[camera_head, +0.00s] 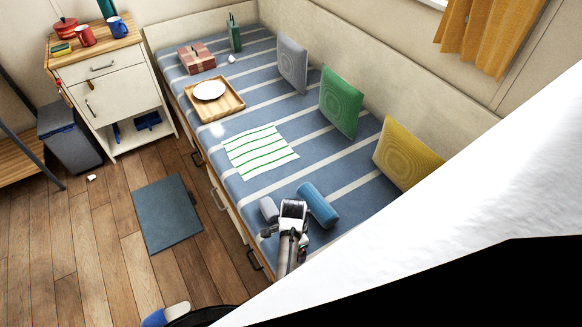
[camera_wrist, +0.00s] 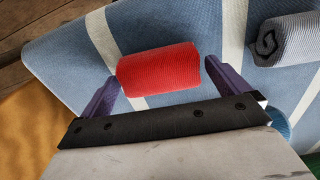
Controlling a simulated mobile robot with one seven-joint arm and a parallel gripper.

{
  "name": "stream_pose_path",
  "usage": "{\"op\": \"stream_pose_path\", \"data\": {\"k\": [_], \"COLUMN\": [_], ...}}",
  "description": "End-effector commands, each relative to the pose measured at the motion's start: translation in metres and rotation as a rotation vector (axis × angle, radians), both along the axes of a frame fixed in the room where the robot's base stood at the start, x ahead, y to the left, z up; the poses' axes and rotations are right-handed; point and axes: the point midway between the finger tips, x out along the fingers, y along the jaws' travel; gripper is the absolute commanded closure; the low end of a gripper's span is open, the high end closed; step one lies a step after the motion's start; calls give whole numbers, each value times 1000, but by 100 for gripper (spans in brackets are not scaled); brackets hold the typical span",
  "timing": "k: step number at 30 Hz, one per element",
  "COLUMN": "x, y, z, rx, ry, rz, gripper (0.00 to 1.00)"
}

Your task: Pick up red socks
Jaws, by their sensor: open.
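The red socks (camera_wrist: 158,69) are a rolled red knit bundle. In the wrist view they lie on the blue and white striped bench cushion (camera_wrist: 70,62). My gripper (camera_wrist: 158,82) is open, with one purple finger on each side of the red roll. The socks lie between and slightly beyond the fingertips; I cannot tell whether the fingers touch them. In the head view my gripper (camera_head: 290,235) is over the near end of the bench, and the red socks are hidden there behind my arm.
A grey roll (camera_wrist: 287,40) lies close to the right of the red socks in the wrist view. A blue roll (camera_head: 317,205) lies beside my gripper in the head view. A yellow pillow (camera_head: 409,153) leans at the back, and a striped cloth (camera_head: 260,151) lies farther along the bench.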

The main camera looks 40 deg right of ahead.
Motion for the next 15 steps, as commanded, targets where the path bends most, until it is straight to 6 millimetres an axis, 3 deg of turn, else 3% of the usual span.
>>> {"op": "stream_pose_path", "data": {"k": [8, 15], "x": [0, 0], "y": [0, 0], "z": [-6, -5], "rx": [-1, 0], "ry": [-1, -1], "rz": [0, 0], "gripper": [0, 29]}}
